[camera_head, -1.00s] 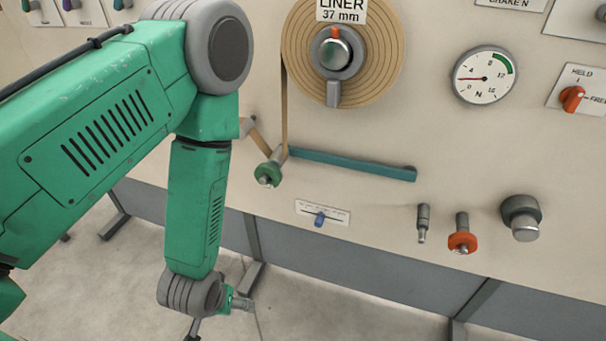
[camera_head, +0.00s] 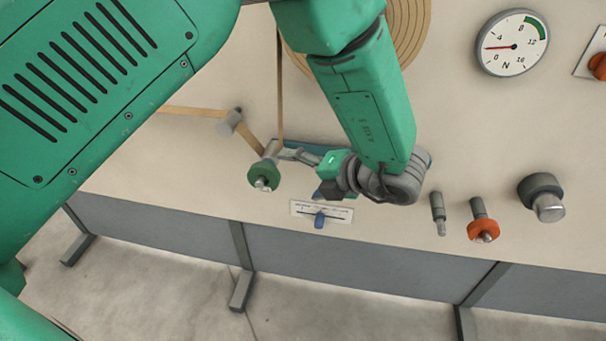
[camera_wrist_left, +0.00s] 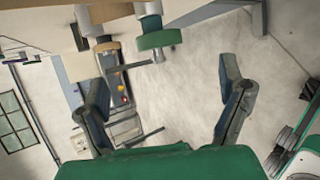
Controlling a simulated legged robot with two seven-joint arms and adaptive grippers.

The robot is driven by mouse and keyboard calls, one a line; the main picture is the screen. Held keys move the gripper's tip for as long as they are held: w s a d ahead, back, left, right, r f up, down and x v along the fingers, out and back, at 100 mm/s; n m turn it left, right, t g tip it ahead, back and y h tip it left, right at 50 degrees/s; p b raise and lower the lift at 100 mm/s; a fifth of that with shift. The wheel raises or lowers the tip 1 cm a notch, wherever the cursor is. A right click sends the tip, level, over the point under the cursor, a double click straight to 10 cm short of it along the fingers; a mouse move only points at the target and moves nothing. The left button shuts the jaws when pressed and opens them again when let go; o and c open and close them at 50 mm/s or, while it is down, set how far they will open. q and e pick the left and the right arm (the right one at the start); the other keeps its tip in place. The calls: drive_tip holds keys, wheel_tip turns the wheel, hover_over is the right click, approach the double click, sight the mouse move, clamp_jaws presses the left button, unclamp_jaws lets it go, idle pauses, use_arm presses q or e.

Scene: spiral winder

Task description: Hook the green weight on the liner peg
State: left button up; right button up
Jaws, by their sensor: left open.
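The task's "liner peg" bears no label that I can read.
To the right are a bare peg (camera_head: 438,213), a peg with an orange weight (camera_head: 481,228) and a dark round knob (camera_head: 542,190). A small slider with a blue tab (camera_head: 319,218) is below my gripper. A gauge (camera_head: 512,43) is at upper right.

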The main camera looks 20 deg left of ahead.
sight(269, 176)
use_arm(q)
drive_tip(key=b+x, duration=0.1)
drive_tip(key=x, duration=1)
drive_tip(key=shift+a, duration=0.45)
drive_tip(key=shift+a+f, duration=0.25)
drive_tip(key=shift+w+a+f, duration=0.1)
drive_tip(key=shift+w, duration=0.05)
